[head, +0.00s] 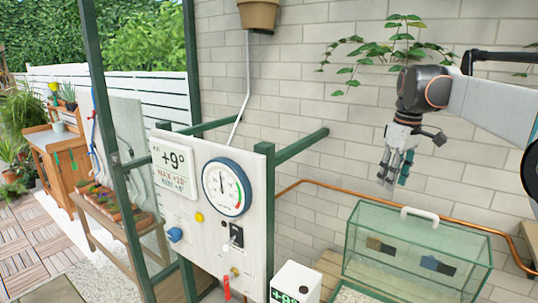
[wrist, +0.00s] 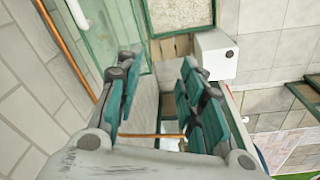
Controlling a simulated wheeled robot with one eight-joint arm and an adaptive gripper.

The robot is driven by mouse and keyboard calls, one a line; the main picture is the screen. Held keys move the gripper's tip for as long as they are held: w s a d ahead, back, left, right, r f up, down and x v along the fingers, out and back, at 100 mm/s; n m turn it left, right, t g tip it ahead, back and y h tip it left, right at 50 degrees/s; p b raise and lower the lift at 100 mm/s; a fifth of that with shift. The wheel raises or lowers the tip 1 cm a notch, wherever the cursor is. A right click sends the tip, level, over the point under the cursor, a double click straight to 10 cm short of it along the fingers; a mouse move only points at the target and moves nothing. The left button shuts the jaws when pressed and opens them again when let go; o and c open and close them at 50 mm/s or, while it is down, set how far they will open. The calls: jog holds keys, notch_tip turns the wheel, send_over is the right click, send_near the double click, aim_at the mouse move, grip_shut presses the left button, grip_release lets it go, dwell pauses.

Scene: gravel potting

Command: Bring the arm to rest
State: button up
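My gripper (head: 394,181) hangs fingers-down in the air at the right of the head view, in front of the brick wall. It is above and apart from the glass case. In the wrist view my gripper (wrist: 158,88) shows its two teal-padded fingers spread apart. Only background shows between them, so it is open and empty. My arm reaches in from the right edge of the head view.
The glass case (head: 385,232) with a white handle (head: 419,213) stands below my gripper. A white box (head: 296,283) stands left of it, near a panel (head: 181,207) with a gauge (head: 226,187). A leafy plant (head: 395,45) grows on the wall behind. A copper pipe (head: 338,191) runs along the wall.

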jog(key=s+a+f+m+t+b, duration=0.2)
jog(key=s+a+f, duration=0.25)
jog(key=s, duration=0.45)
jog(key=s+a+f+m+t+b, duration=0.1)
jog(key=s+a+f+b, duration=0.25)
jog(key=s+a, duration=0.4)
jog(key=s+f+m+t+b, duration=0.3)
jog(key=s+f, duration=1.1)
jog(key=f, duration=0.1)
jog(key=shift+s+a+f, duration=0.2)
jog(key=shift+a+f, duration=0.15)
jog(key=shift+a, duration=0.1)
jog(key=shift+d, duration=0.1)
